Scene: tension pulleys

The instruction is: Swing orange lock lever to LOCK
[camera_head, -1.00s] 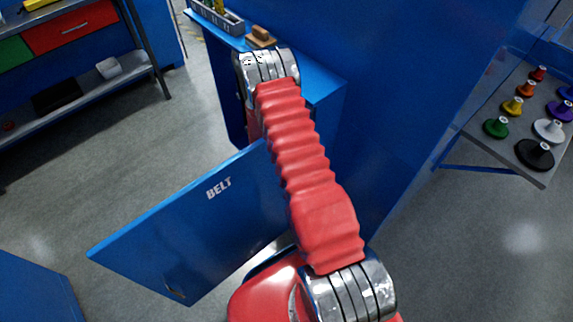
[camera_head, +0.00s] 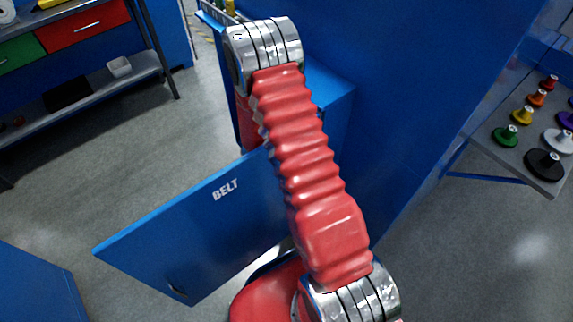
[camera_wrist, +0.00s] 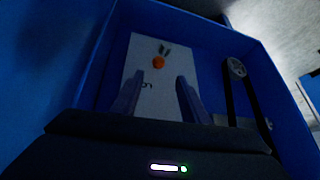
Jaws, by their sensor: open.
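The orange lock lever (camera_wrist: 159,62) shows small in the wrist view, on a pale panel (camera_wrist: 178,80) inside a blue box. Dark grey parts stand just above the orange part. My gripper (camera_wrist: 158,82) is open, its two fingers apart and empty, pointing into the box. The lever lies beyond the fingertips in the picture, apart from them. The LOCK marking cannot be read. In the head view my arm hides the gripper and the lever.
A pulley with a dark belt (camera_wrist: 236,68) is right of the panel. Blue box walls (camera_wrist: 97,63) surround the opening. An open blue door marked BELT (camera_head: 200,232) stands beside my arm.

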